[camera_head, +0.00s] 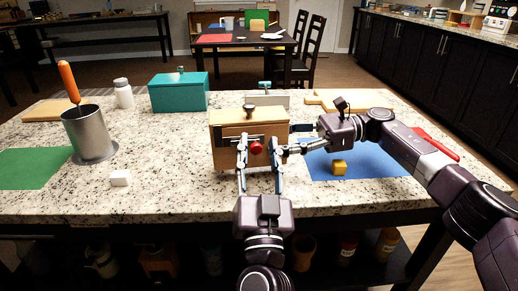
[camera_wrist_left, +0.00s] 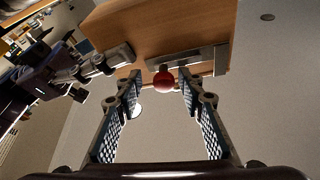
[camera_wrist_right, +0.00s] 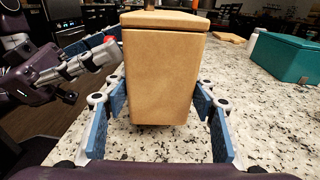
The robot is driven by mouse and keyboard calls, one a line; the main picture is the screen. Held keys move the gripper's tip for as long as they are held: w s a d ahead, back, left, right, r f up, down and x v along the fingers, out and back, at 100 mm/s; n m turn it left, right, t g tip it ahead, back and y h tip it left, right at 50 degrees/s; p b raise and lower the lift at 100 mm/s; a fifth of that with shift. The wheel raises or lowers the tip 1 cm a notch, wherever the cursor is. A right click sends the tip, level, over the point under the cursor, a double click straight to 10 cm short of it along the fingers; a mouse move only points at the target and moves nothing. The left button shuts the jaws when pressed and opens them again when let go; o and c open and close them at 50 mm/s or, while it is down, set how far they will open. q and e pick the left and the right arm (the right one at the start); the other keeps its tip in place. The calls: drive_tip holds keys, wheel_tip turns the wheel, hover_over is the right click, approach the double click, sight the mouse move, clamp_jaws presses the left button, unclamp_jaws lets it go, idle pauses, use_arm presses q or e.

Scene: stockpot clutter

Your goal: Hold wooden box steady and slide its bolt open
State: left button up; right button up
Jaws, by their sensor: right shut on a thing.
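The wooden box (camera_head: 235,120) stands near the middle of the counter with its lid down. A metal bolt with a red knob (camera_head: 256,148) is on its front face. My left gripper (camera_head: 260,150) is in front of the box, open, with its fingers on either side of the knob. The left wrist view shows the red knob (camera_wrist_left: 163,81) between the fingertips with gaps beside it, and the bolt plate (camera_wrist_left: 190,60) behind. My right gripper (camera_head: 291,140) comes from the right and is shut on the box; its fingers flank the box (camera_wrist_right: 160,80) in the right wrist view.
The counter's front edge is close below.

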drive_tip(key=shift+r, duration=0.15)
use_arm(q)
drive_tip(key=v, duration=1.2)
use_arm(e)
drive_tip(key=o, duration=1.3)
